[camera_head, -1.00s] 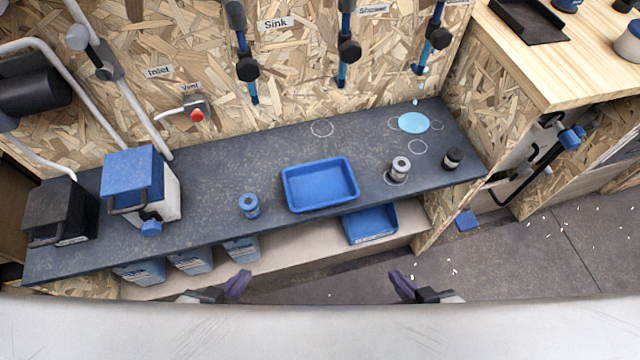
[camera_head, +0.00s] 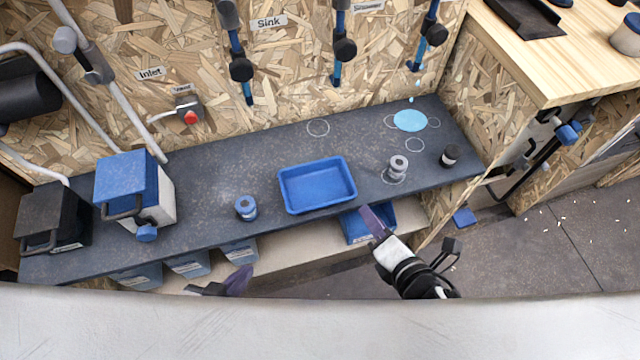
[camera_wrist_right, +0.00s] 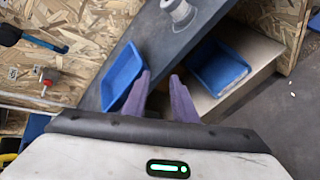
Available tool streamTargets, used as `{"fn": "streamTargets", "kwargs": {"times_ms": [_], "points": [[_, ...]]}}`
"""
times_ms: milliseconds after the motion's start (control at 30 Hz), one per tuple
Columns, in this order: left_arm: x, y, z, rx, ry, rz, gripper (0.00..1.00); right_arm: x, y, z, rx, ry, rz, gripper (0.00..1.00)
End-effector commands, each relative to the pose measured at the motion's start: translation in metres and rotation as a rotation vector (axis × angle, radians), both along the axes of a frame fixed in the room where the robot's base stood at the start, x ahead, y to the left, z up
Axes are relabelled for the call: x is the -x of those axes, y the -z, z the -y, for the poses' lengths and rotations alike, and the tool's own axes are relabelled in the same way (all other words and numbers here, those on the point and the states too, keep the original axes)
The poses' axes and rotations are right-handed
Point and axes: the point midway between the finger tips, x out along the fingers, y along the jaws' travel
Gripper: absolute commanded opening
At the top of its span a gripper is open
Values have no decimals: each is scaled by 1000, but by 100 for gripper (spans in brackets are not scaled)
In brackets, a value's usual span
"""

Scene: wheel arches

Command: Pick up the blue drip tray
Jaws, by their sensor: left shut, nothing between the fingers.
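A blue tray (camera_head: 317,185) lies flat and empty on the dark counter; it also shows in the right wrist view (camera_wrist_right: 122,74). A second blue tray (camera_head: 362,232) sits lower, on the shelf under the counter, partly hidden by my right gripper; the wrist view shows it too (camera_wrist_right: 218,68). My right gripper (camera_head: 374,221) is raised in front of the counter edge, by the lower tray. In the wrist view its fingers (camera_wrist_right: 161,80) are apart with nothing between them. My left gripper (camera_head: 237,279) is shut and empty, low in front of the counter, away from both trays.
A blue-grey can (camera_head: 246,208) stands left of the upper tray, a grey can (camera_head: 397,168) and a black-topped one (camera_head: 450,156) right of it. A light-blue puddle (camera_head: 410,120) lies below a dripping pipe (camera_head: 431,40). Boxy units (camera_head: 135,190) occupy the counter's left end.

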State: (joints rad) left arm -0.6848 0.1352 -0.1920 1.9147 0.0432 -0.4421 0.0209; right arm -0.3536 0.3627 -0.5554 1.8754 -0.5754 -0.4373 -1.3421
Motion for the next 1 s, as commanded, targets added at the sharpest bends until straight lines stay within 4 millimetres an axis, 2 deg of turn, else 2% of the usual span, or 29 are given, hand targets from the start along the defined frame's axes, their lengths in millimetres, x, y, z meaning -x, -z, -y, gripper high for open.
{"fn": "streamTargets", "kwargs": {"times_ms": [33, 100, 200, 300, 600, 867, 1000], "points": [[0, 0, 0, 0, 0, 0, 0, -8, -7, -4, 152, -102, 82, 25], [0, 1, 0, 0, 1, 1, 0, -14, -15, -10, 348, -225, 184, 25], [0, 1, 1, 0, 1, 1, 0, -20, -23, -15, 558, -345, 294, 25], [0, 1, 1, 0, 1, 1, 0, -23, -27, -18, 675, -410, 355, 25], [0, 4, 2, 1, 3, 1, 0, -57, -15, -32, 719, -430, 379, 25], [-1, 3, 2, 1, 5, 2, 0, -77, -9, -41, 716, -431, 378, 25], [-1, 4, 3, 2, 5, 2, 0, -97, -5, -50, 714, -428, 377, 25]]}}
